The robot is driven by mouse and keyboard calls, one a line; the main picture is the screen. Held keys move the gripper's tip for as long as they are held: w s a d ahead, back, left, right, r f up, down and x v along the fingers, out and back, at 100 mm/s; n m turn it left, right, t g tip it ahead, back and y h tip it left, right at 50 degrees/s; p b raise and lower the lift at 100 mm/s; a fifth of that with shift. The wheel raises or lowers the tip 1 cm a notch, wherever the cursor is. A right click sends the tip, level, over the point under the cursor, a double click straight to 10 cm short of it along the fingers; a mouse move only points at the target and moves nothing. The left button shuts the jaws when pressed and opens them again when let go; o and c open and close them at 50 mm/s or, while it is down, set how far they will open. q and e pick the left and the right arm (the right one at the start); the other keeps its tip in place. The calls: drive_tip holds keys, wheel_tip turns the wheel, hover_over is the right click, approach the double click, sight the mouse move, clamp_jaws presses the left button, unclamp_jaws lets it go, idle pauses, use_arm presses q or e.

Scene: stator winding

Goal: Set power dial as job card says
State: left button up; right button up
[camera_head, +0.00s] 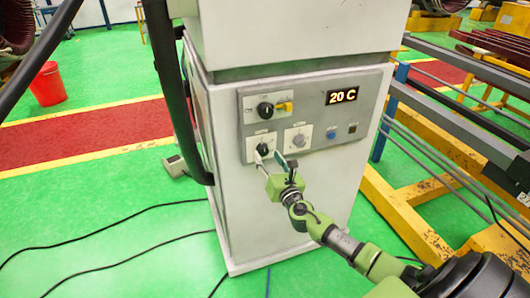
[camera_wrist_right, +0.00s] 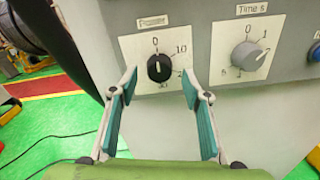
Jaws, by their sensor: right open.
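The dial on the lower left of the control panel is a black knob (camera_wrist_right: 158,68) on a white plate, with 0 at its top and 10 at upper right. Its label is too blurred to read surely. It also shows in the head view (camera_head: 262,148), partly behind a fingertip. My right gripper (camera_wrist_right: 160,86) is open, with one finger on each side below the knob and clear space between them and it. The same gripper (camera_head: 270,159) is in front of the panel in the head view. No job card shows. My left gripper is not in view.
A grey dial (camera_wrist_right: 246,55) marked "Time s" is just right of the black one. A display (camera_head: 342,97) reads "20 C". A blue button (camera_head: 331,134) is farther right.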

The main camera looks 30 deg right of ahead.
sight(265, 152)
drive_tip(key=shift+x, duration=1.7)
drive_tip(key=c, duration=1.1)
